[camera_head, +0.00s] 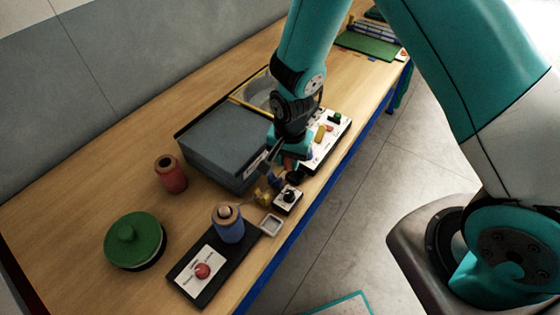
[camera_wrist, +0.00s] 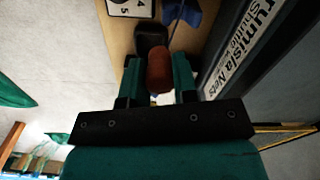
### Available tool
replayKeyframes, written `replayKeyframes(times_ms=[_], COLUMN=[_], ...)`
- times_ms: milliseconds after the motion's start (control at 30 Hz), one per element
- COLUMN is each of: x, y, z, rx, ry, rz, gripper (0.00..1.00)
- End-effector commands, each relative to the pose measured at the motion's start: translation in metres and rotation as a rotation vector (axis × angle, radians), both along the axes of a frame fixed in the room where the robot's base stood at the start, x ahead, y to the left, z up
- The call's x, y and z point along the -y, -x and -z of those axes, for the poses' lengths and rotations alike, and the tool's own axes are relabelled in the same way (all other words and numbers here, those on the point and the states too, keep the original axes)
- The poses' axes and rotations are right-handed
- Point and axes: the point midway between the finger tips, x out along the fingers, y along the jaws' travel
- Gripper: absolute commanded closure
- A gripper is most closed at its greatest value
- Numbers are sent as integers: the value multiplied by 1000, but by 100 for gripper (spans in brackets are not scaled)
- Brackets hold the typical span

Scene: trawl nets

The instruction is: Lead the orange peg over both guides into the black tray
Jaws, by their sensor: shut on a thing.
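My gripper (camera_head: 283,166) is low beside the grey box, near the front edge of the bench. In the wrist view my gripper (camera_wrist: 158,78) is shut on the orange peg (camera_wrist: 160,70), which sits between the two teal fingers. A small dark piece, seemingly the black tray (camera_wrist: 150,36), lies just beyond the peg; a dark shape also shows under the gripper in the head view (camera_head: 295,178).
The grey box (camera_head: 222,140) stands close behind the gripper. A black dial unit (camera_head: 288,198), a small pale tray (camera_head: 270,225) and a blue spool (camera_head: 228,224) are at the front. A red spool (camera_head: 171,174) and green lidded pot (camera_head: 134,240) stand left. A white panel (camera_head: 325,145) lies right.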

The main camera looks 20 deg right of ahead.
Motion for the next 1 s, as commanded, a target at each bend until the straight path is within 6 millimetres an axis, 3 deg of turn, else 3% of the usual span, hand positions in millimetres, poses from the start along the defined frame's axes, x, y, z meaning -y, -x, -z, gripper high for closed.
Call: replayKeyframes(times_ms=[267, 700, 1000], x=[24, 23, 23], y=[-3, -3, -3], z=[0, 38, 48], rx=[1, 0, 1], ry=[0, 0, 0], rz=[3, 0, 0], gripper=[95, 95, 95])
